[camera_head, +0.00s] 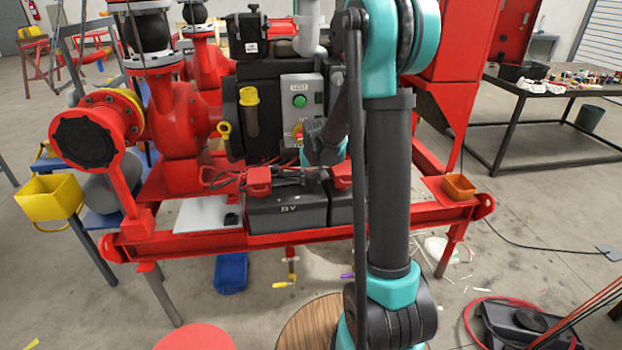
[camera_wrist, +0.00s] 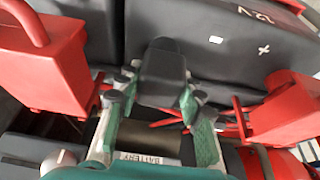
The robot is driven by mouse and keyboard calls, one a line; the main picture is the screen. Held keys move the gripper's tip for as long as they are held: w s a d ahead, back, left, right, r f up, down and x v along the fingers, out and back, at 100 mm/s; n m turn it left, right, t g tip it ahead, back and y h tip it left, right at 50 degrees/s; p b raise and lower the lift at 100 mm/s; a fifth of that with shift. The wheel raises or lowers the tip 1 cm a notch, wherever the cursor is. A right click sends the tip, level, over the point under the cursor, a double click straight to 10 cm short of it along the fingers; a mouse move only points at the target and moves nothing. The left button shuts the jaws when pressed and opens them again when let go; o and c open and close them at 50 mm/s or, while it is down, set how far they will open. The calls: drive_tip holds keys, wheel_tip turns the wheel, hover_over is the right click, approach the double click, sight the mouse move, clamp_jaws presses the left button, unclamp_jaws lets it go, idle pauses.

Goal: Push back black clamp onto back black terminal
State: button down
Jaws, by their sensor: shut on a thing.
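In the wrist view my gripper (camera_wrist: 158,98) has its two teal-and-grey fingers on either side of a black clamp (camera_wrist: 163,72). It is shut on this clamp, which sits at the edge of a dark battery (camera_wrist: 215,35) marked 12 V and +. I cannot tell whether the clamp is seated on a terminal, as the black terminal is hidden beneath it. In the head view my wrist comes down behind the front battery (camera_head: 287,212), and the fingers are hard to make out there.
Red clamps stand close on both sides of my gripper, one at left (camera_wrist: 45,72) and one at right (camera_wrist: 287,108). Cables run between them. The red skid frame (camera_head: 185,243), red pump (camera_head: 177,140) and grey control box (camera_head: 300,98) surround the batteries.

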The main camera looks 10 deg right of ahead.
drive_tip(key=c, duration=0.9)
unclamp_jaws()
drive_tip(key=shift+r, duration=0.1)
drive_tip(key=v, duration=1.1)
drive_tip(key=shift+s+r, duration=0.25)
drive_tip(key=shift+r, duration=0.1)
drive_tip(key=shift+s, duration=0.1)
drive_tip(key=s+d+f, duration=0.1)
drive_tip(key=s+f, duration=0.2)
drive_tip(key=s, duration=0.5)
drive_tip(key=s+d+f, duration=0.1)
drive_tip(key=s+f, duration=0.3)
drive_tip(key=s, duration=0.5)
drive_tip(key=s+d+f, duration=0.2)
drive_tip(key=s+f, duration=0.2)
drive_tip(key=s, duration=0.4)
drive_tip(key=shift+s, duration=0.4)
